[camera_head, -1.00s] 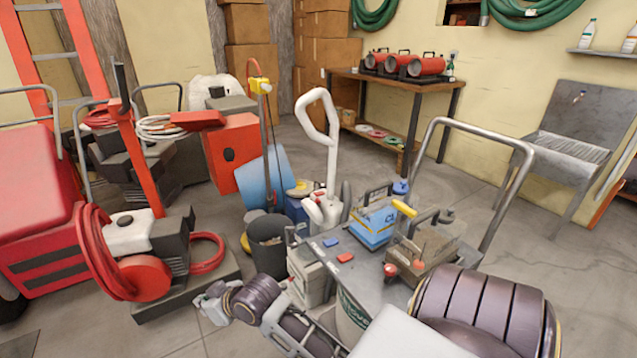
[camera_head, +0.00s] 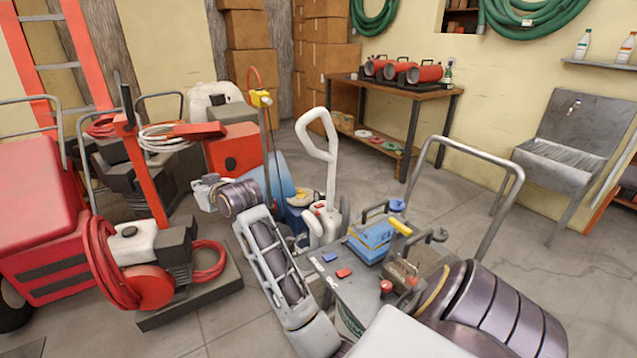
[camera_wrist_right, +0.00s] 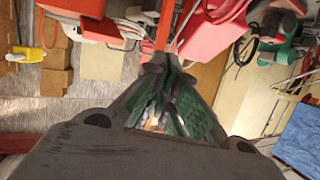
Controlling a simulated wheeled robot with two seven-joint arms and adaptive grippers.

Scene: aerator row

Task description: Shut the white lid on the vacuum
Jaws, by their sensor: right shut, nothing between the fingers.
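I cannot tell for sure which machine is the vacuum. A white rounded shape (camera_head: 212,96) stands at the back left, behind the red box-shaped machine (camera_head: 236,150). A red machine with a white, dark-capped top (camera_head: 132,243) stands at the front left. My right gripper (camera_head: 203,190) is raised above the floor between these machines, at the end of my arm coming from the lower right. In the wrist view my right gripper (camera_wrist_right: 168,62) has its fingers together and empty, with red parts beyond the tips. My left gripper is not in view.
A grey cart (camera_head: 350,285) with blue and brown tools stands in front, beside a white upright handle (camera_head: 325,150). An orange upright frame (camera_head: 147,170) and coiled red hose (camera_head: 98,262) are left of my right gripper. Clear floor lies right of the cart (camera_head: 540,290).

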